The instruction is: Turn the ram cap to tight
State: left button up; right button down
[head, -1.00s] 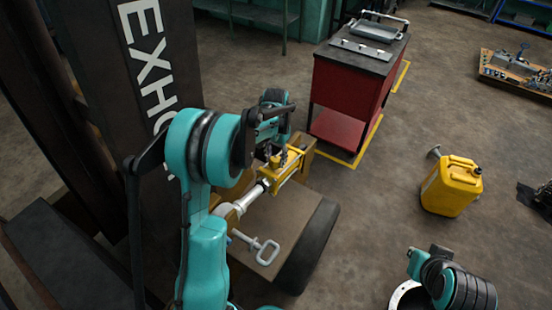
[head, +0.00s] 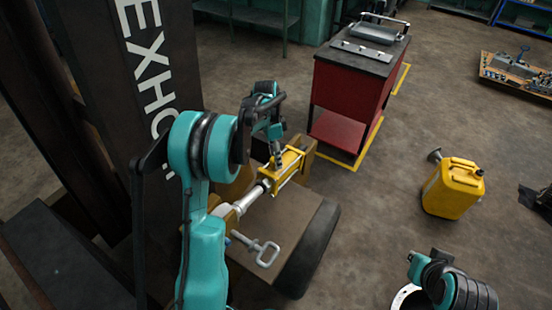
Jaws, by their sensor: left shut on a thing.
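The yellow ram (head: 290,168) lies at a slant on the brown forklift body, with its bright rod (head: 250,196) running down to the left. My left gripper (head: 277,162) points down at the ram's upper side, near the middle of the head view. It is shut on a small part there, which I take to be the ram cap. The fingers and the ram's bulk hide the cap, so its turn cannot be read. My right gripper is not in view; only part of my right arm shows at the lower right.
A grey T-handled pin (head: 262,250) stands out below the rod. The dark mast (head: 135,100) rises on the left. A red cart (head: 350,95) stands behind the ram. A yellow jerrycan (head: 454,188) stands on the floor at right, with open floor around it.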

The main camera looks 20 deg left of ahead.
pick_arm(q)
jog(key=shift+m, duration=0.3)
dwell(0.4)
jog(key=o, duration=1.2)
jog(key=shift+c, duration=0.2)
jog(key=v, duration=1.2)
jog(key=shift+f, duration=0.1)
